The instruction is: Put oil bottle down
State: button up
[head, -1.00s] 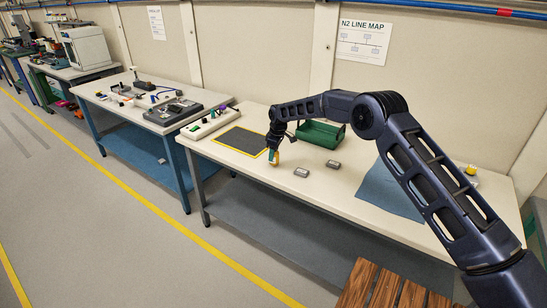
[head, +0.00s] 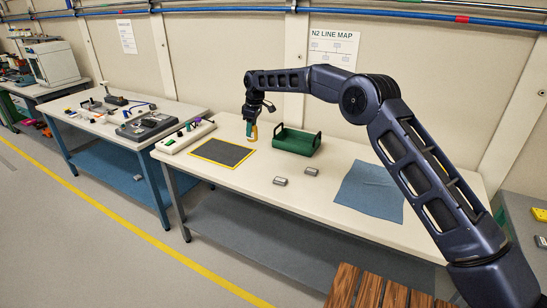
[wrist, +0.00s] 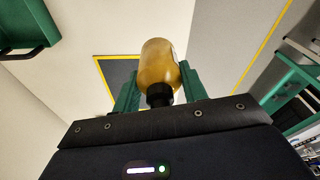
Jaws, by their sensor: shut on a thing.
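The oil bottle (wrist: 158,62) is amber with a dark cap. It lies between the green fingers of my gripper (wrist: 160,88), which is shut on it, in the wrist view. In the head view the bottle (head: 250,132) hangs below my gripper (head: 252,122), over the back of the pale table, between the dark mat and the green tray. Whether its base touches the tabletop I cannot tell. The yellow-edged dark mat (head: 222,153) lies to the left and nearer the front; part of it also shows behind the bottle in the wrist view (wrist: 118,72).
The green handled tray (head: 296,142) stands close to the right of the bottle. Two small grey blocks (head: 280,181) (head: 311,171) lie in front of it. A blue cloth (head: 370,192) lies further right. A white panel with knobs (head: 185,137) stands left, behind the mat.

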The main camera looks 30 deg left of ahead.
jog(key=w+d+n, duration=0.1)
jog(key=w+d, duration=0.1)
jog(key=d, duration=1.1)
jog(key=w+d+n, duration=0.1)
jog(key=w+d, duration=0.1)
jog(key=d, duration=1)
jog(key=f, duration=1.9)
jog(key=shift+s+d+f, duration=0.1)
jog(key=shift+s+f, duration=0.1)
jog(key=shift+f, duration=0.1)
jog(key=shift+f, duration=0.1)
jog(key=o, duration=1)
notch_tip(320, 180, up, 12)
jog(key=d, duration=0.1)
jog(key=shift+w+d, duration=0.3)
jog(key=shift+d, duration=0.05)
